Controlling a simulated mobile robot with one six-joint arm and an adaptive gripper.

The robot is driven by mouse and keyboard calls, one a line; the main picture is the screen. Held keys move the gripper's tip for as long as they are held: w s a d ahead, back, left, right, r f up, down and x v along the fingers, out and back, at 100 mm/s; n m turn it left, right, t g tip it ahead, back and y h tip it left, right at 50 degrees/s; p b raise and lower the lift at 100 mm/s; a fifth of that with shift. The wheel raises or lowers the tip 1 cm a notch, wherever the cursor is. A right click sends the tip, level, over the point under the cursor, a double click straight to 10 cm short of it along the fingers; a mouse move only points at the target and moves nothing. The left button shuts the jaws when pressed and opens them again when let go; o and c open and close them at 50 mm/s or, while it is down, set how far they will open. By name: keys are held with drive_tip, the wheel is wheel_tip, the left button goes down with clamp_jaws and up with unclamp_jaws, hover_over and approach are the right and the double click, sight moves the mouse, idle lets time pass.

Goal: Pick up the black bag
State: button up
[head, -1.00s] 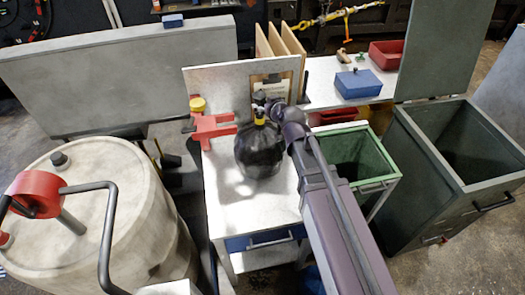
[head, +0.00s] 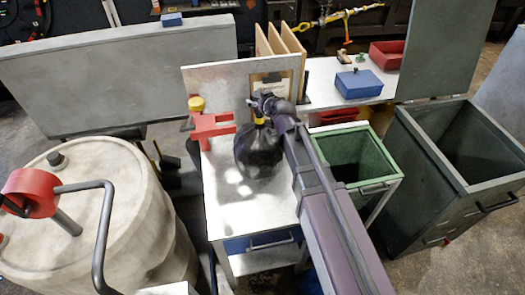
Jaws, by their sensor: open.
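The black bag (head: 258,150) is a round, shiny sack with a yellow tie (head: 260,118) around its neck. It stands on the white worktop of a small table (head: 240,205), in the middle of the head view. My gripper (head: 257,102) is at the top of the bag, close to its neck, with my arm coming in from the lower right. The gripper is open. The arm's end partly hides the bag's top, so I cannot tell whether the fingers touch the neck.
A red fixture (head: 210,128) stands left of the bag, with an upright white panel (head: 215,82) behind. A green bin (head: 355,160) and a larger grey-green bin (head: 455,150) are to the right. A big pale drum (head: 110,220) is at the left. The worktop's front is clear.

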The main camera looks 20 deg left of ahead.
clamp_jaws()
drive_tip(key=shift+r, duration=0.2)
idle(0.4)
